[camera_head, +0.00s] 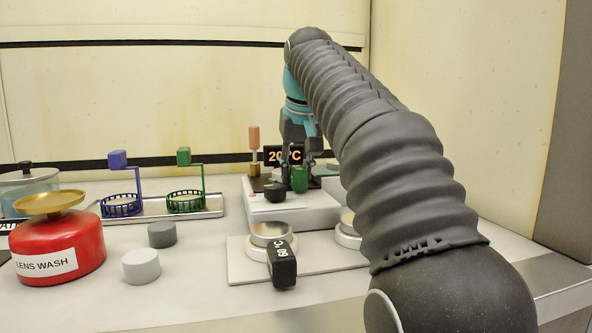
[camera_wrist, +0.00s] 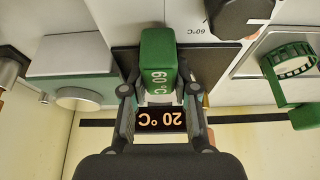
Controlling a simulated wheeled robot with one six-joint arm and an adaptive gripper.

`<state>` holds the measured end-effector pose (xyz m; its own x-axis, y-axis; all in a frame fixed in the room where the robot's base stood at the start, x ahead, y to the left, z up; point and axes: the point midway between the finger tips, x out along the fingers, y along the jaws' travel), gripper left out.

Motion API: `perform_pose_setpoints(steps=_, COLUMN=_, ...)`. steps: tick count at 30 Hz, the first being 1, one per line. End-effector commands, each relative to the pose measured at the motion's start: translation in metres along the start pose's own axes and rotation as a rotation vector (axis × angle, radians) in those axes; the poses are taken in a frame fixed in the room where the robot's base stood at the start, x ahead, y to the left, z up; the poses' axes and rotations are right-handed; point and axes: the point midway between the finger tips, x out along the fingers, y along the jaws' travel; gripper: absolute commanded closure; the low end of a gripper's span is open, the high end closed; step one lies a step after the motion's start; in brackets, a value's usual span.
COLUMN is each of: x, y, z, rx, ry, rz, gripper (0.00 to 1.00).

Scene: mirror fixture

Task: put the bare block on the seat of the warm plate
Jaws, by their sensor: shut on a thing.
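My gripper (camera_wrist: 160,92) is shut on a green block (camera_wrist: 158,62). White "60 °C" lettering shows on the block's face in the wrist view. The block also shows in the head view (camera_head: 299,179), in front of the "20 °C" display (camera_head: 284,155) and close to the black plate (camera_wrist: 124,60) of a white device (camera_head: 290,212). I cannot tell whether the block touches the plate. A black box marked "60 °C" (camera_head: 283,266) stands in front of a round metal seat (camera_head: 270,231) on a white board (camera_head: 243,268). A second round seat (camera_head: 347,228) is partly hidden by my arm.
A pink-topped tool (camera_head: 254,140) stands beside the display. Blue (camera_head: 121,206) and green (camera_head: 186,202) baskets sit on a tray at left. A red "LENS WASH" container (camera_head: 75,240) and grey (camera_head: 162,235) and white (camera_head: 141,266) cylinders stand front left.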

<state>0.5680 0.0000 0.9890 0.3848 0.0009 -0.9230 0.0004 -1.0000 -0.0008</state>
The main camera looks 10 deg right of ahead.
Motion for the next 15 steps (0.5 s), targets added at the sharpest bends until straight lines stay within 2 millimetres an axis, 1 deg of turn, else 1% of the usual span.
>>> perform_pose_setpoints(steps=2, x=0.0013, y=0.0, z=0.0008, rx=0.0, ry=0.001, rz=0.0, gripper=1.0)
perform_pose_setpoints(steps=3, x=0.0005, y=0.0, z=0.0004, rx=0.0, ry=0.001, rz=0.0, gripper=0.61)
perform_pose_setpoints(steps=5, x=0.0006, y=0.0, z=0.0004, rx=0.0, ry=0.001, rz=0.0, gripper=0.46)
perform_pose_setpoints(steps=6, x=0.0007, y=0.0, z=0.0003, rx=0.0, ry=0.001, rz=0.0, gripper=0.42)
perform_pose_setpoints(steps=15, x=0.0006, y=0.0, z=0.0003, rx=0.0, ry=-0.001, rz=0.0, gripper=0.42)
